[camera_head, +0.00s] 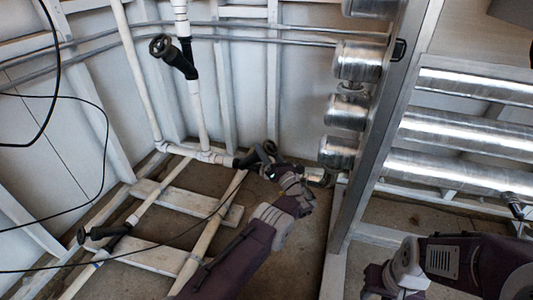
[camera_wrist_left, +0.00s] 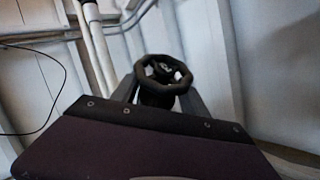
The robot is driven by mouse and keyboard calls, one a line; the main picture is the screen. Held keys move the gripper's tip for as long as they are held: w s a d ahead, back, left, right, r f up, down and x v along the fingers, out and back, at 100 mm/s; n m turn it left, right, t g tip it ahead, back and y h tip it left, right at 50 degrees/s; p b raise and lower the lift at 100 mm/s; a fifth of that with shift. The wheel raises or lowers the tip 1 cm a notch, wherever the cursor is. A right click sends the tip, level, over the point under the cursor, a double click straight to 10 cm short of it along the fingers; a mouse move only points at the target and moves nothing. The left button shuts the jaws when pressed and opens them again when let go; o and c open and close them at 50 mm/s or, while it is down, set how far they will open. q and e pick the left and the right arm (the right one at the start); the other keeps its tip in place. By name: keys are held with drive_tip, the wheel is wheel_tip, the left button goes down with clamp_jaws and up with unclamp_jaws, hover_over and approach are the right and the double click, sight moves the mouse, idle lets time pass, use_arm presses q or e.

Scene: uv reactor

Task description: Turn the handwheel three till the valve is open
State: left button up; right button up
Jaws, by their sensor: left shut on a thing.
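A black handwheel (camera_head: 265,150) sits on a valve low on the white pipe, near the middle of the head view. In the left wrist view the same wheel (camera_wrist_left: 163,72) shows as a dark ring with spokes, straight ahead. My left gripper (camera_head: 271,160) is at this wheel, shut on it, with the fingers (camera_wrist_left: 160,95) on either side of its near part. The fingertips are partly hidden by the wheel and my wrist. My right arm is at the lower right, its fingertips not visible. No number shows on the wheels.
Another black handwheel (camera_head: 160,46) is on the upright pipe at upper left. A third (camera_head: 83,236) is on the low pipe at lower left. Shiny metal cylinders (camera_head: 358,62) and a steel post (camera_head: 385,130) stand to the right. Black cables hang at left.

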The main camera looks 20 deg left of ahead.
idle(0.4)
use_arm(q)
drive_tip(key=o, duration=1.1)
drive_tip(key=shift+o, duration=0.2)
drive_tip(key=shift+s+d, duration=0.1)
